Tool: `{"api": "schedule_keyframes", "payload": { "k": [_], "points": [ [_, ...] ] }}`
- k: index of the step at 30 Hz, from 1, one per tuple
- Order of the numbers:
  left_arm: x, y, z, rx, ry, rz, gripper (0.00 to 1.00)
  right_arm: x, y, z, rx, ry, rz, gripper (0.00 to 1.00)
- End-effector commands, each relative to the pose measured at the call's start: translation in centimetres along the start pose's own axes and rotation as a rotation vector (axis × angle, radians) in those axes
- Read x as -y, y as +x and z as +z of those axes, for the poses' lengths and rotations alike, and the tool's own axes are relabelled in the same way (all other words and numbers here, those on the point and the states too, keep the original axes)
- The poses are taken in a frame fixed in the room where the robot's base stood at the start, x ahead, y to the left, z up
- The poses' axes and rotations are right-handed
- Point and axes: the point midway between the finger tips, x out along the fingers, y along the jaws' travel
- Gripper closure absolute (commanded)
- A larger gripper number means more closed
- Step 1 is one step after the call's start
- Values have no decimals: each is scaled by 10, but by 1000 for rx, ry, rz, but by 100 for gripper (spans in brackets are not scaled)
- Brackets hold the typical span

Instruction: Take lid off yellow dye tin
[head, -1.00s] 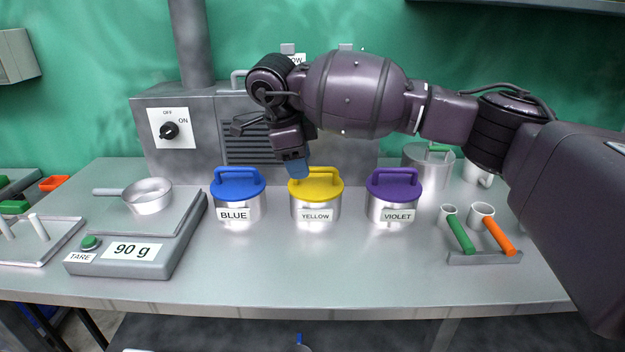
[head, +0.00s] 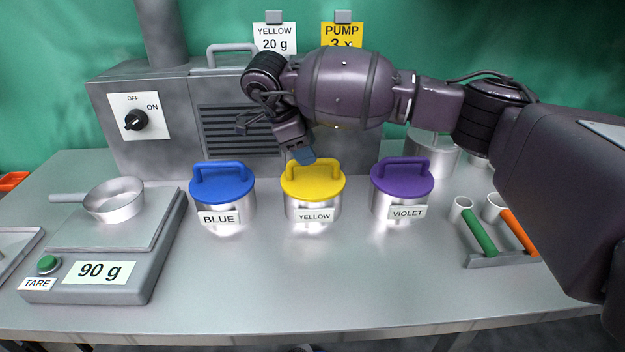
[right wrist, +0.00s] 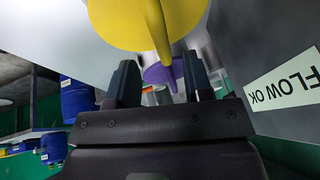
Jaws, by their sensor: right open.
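The yellow dye tin (head: 313,207) stands on the steel bench, labelled YELLOW, between the blue and violet tins. Its yellow lid (head: 313,182) with a bar handle is on it. My right gripper (head: 303,155) is just above and behind the lid in the head view. In the right wrist view the gripper (right wrist: 158,85) is open and empty, its two fingers apart. The yellow lid (right wrist: 135,22) and its handle show just beyond the fingertips, with the handle roughly in line with the gap. I see no contact. My left gripper is not in view.
The blue tin (head: 222,207) and violet tin (head: 398,203) stand close on either side. A scale (head: 100,275) reading 90 g holds a pan (head: 115,204) at left. A scoop rack (head: 503,259) is at right. A grey machine (head: 150,85) stands behind. The front bench is clear.

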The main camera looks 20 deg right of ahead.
Motion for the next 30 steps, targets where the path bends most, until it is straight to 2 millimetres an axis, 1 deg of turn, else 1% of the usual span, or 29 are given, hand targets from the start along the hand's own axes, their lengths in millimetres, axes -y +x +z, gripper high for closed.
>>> {"api": "schedule_keyframes", "payload": {
  "k": [5,10,13,16,22,30],
  "points": [
    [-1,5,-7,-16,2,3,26,1,11,2,0,0,2,54],
    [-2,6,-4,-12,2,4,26,2,35,8,0,-1,4,54],
    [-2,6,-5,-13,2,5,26,2,47,7,0,0,2,54],
    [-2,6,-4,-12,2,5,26,2,51,6,2,1,0,54],
    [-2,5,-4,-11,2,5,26,3,51,6,2,1,-2,54],
    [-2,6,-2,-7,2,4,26,2,51,6,2,1,-1,95]
  ]
}}
